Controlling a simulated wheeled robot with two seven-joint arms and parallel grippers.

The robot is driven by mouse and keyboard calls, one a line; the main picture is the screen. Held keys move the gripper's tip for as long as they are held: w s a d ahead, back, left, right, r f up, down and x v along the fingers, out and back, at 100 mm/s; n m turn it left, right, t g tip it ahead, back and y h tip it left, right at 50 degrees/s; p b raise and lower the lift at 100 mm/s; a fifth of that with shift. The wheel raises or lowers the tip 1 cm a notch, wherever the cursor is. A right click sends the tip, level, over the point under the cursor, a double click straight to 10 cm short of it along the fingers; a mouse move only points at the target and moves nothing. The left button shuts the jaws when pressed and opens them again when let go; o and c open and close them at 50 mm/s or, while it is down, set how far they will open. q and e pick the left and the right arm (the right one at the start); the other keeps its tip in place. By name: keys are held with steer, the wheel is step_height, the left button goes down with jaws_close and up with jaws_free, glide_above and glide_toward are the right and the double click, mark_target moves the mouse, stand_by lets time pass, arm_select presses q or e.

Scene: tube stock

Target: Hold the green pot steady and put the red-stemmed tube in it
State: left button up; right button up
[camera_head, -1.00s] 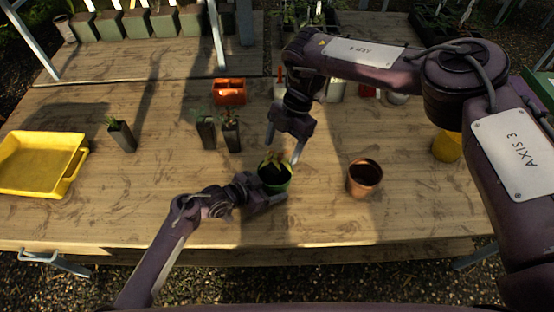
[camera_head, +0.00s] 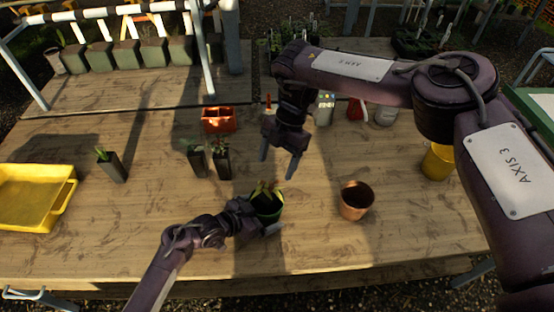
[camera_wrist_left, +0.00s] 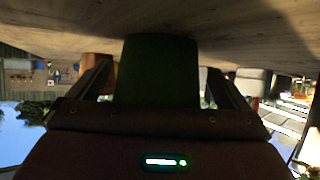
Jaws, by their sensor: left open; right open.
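The green pot (camera_head: 267,211) stands upright on the table with a leafy seedling (camera_head: 265,188) showing above its rim. My left gripper (camera_head: 260,220) is open around the pot's near side. In the left wrist view the green pot (camera_wrist_left: 157,70) stands between the two spread fingers, with a gap visible at least on the right. My right gripper (camera_head: 278,165) is open and empty above and behind the pot. Dark square tubes with seedlings stand at left (camera_head: 112,167) and as a close pair (camera_head: 196,160) and (camera_head: 221,162). I cannot tell stem colours at this size.
A copper-coloured pot (camera_head: 356,201) stands right of the green pot. A yellow tray (camera_head: 70,196) lies at far left, an orange container (camera_head: 219,120) behind the pair, and a yellow pot (camera_head: 437,162) at right. Bare table (camera_head: 140,225) lies left of my left arm.

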arm_select(q)
steer(key=v, duration=1.2)
steer(key=shift+s, duration=0.1)
steer(key=shift+d+f, duration=0.1)
